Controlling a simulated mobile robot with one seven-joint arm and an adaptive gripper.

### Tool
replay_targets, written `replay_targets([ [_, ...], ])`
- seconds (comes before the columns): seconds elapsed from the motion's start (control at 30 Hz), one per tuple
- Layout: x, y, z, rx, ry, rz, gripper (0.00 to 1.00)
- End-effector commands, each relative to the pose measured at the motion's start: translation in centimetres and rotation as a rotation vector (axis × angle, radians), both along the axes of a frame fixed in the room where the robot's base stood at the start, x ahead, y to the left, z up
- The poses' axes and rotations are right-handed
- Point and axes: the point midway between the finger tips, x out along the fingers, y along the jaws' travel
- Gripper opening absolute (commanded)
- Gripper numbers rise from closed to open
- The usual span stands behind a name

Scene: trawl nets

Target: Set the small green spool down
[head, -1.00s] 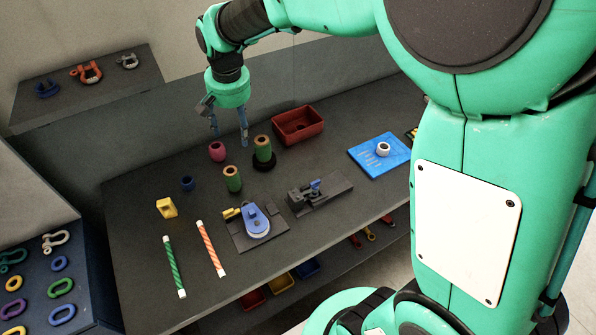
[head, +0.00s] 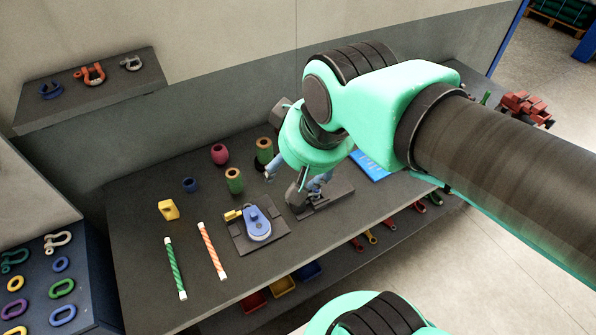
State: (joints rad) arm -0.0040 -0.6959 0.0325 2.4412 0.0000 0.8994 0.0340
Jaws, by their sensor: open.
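Two green spools with tan ends stand upright on the dark bench. One green spool (head: 234,181) stands on the bare bench top. The other green spool (head: 264,150) is farther back, at a black round base. They look close in size, so I cannot tell for sure which is the small one. My gripper (head: 285,183) is open, with nothing seen between its fingers. In the picture it is right of both spools and apart from them, at the dark block with the clamp-like fitting (head: 325,197), partly covering it.
A maroon spool (head: 220,154), blue ring piece (head: 190,184), yellow block (head: 168,210), blue pulley block (head: 257,225) and green (head: 175,268) and orange (head: 211,250) striped rods lie around. My arm hides the bench's back right and most of the blue board (head: 370,166).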

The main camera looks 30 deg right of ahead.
Motion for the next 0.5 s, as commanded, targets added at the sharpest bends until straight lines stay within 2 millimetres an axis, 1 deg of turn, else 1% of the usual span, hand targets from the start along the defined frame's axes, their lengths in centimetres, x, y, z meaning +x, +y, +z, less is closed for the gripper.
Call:
replay_targets([
  [0.03,-0.8,-0.1,-0.1,-0.004,-0.011,0.008,0.64],
  [0.1,-1.6,-0.1,-0.3,-0.010,-0.019,0.016,0.64],
  [0.2,-2.2,-0.1,-0.4,-0.014,-0.026,0.023,0.64],
  [0.5,-2.4,-0.1,-0.5,-0.016,-0.027,0.026,0.64],
])
